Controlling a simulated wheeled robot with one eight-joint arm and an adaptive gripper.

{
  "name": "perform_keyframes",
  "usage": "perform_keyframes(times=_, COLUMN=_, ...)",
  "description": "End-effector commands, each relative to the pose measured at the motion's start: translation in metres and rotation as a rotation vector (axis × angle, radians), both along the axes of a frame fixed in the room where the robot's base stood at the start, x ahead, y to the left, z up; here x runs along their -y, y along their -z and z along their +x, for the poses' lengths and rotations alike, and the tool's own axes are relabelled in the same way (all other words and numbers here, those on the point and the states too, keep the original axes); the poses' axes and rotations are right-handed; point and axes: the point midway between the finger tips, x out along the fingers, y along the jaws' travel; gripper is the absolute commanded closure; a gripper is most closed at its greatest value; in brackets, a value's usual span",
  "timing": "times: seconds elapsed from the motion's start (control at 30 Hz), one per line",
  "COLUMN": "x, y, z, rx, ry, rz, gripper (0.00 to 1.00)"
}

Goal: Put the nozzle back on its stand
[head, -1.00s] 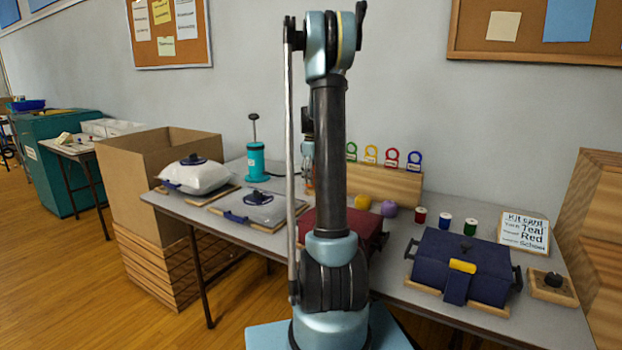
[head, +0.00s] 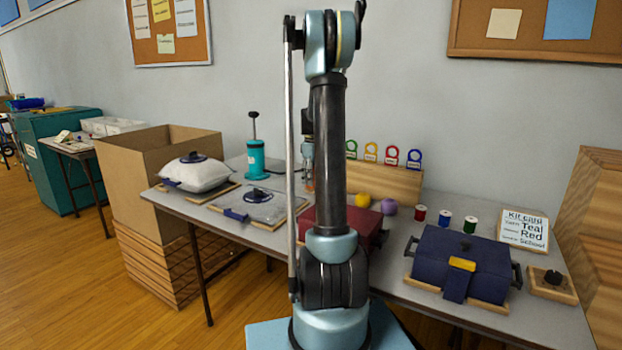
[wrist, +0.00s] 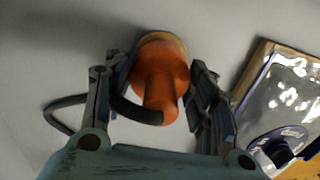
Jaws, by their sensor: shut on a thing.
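The orange nozzle (wrist: 160,80) is between the fingers of my gripper (wrist: 158,95) in the wrist view, and my gripper is shut on it. A black hose curves from the left and passes in front of the nozzle. A tan round rim (wrist: 163,39) shows at the nozzle's far end. It may be the stand, and I cannot tell whether they touch. In the head view my gripper (head: 308,150) is mostly hidden behind my arm, beside the teal pump (head: 255,160) with its black handle.
A puffy white bag (head: 200,175) and a flatter clear bag (head: 262,205) lie on boards to the left. A maroon case (head: 325,226), a navy case (head: 464,265) and small spools stand right. A cardboard box (head: 150,170) stands at the table's left end.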

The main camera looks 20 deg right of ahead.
Motion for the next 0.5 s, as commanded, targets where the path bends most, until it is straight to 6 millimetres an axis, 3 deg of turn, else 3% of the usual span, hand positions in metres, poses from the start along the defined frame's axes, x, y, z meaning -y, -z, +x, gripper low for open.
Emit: perform_keyframes(times=0.5, x=0.0000, y=0.0105, z=-0.0002, rx=0.000, ry=0.000, rz=0.000, gripper=0.73)
